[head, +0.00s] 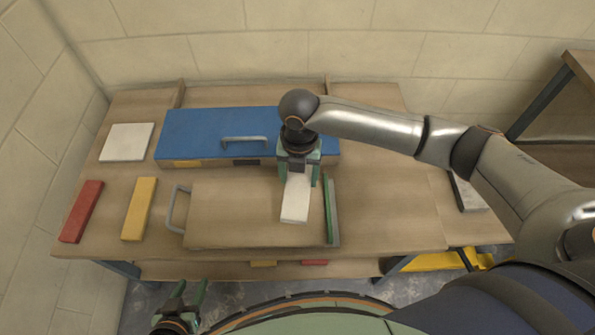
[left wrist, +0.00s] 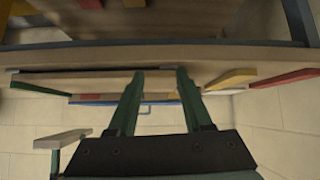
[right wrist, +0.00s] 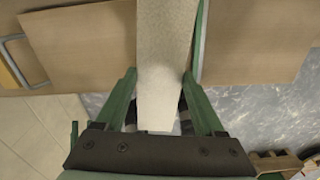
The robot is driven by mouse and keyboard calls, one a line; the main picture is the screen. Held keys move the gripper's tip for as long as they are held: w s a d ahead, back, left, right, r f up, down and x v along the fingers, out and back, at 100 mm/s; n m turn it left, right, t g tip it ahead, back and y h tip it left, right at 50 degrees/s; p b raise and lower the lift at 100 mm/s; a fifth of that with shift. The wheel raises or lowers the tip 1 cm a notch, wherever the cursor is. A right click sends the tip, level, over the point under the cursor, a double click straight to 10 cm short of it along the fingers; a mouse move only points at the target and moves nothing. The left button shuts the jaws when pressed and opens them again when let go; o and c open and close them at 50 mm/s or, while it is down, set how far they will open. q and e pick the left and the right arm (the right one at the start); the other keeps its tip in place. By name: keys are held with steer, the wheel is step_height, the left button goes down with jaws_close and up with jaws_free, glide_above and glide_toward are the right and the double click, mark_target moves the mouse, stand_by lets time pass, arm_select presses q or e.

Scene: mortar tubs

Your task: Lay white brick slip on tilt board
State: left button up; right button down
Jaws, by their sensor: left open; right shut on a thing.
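The white brick slip (head: 295,205) is in the jaws of my right gripper (head: 299,180), its near part sticking out over the tilt board (head: 230,215). In the right wrist view the slip (right wrist: 166,50) runs lengthwise between the two green fingers of the gripper (right wrist: 160,78). The board is a wooden panel with a grey handle at its left and a green strip (head: 331,212) along its right. Whether the slip touches the board I cannot tell. My left gripper (head: 184,292) is open and empty in front of the table; its fingers (left wrist: 157,75) show apart in the left wrist view.
A blue case (head: 205,130) with a grey handle lies behind the board. A red slip (head: 82,211) and a yellow slip (head: 139,208) lie to the left. A white square slab (head: 127,142) is at back left. A grey item (head: 467,193) lies at far right.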

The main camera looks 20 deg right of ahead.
mark_target(297, 181)
steer(key=shift+s+a+f+n, duration=0.1)
steer(key=shift+a+f+n, duration=0.1)
steer(key=shift+n, duration=0.6)
steer(key=shift+f, duration=0.2)
step_height(297, 181, down, 3)
steer(key=b, duration=0.4)
steer(key=shift+f+b, duration=0.6)
steer(key=shift+b, duration=0.05)
step_height(297, 181, down, 3)
steer(key=b, duration=0.4)
steer(key=shift+f, duration=0.35)
arm_select(q)
steer(key=w+d+f, duration=0.1)
steer(key=d+f, duration=0.2)
steer(key=f, duration=0.2)
steer(key=shift+w+d+f+m+h, duration=0.2)
steer(key=shift+f+m+h, duration=0.1)
steer(key=shift+h, duration=0.1)
arm_select(e)
steer(key=shift+f, duration=1.35)
arm_select(q)
steer(key=shift+f, duration=0.2)
arm_select(e)
steer(key=shift+f, duration=0.5)
jaws_free()
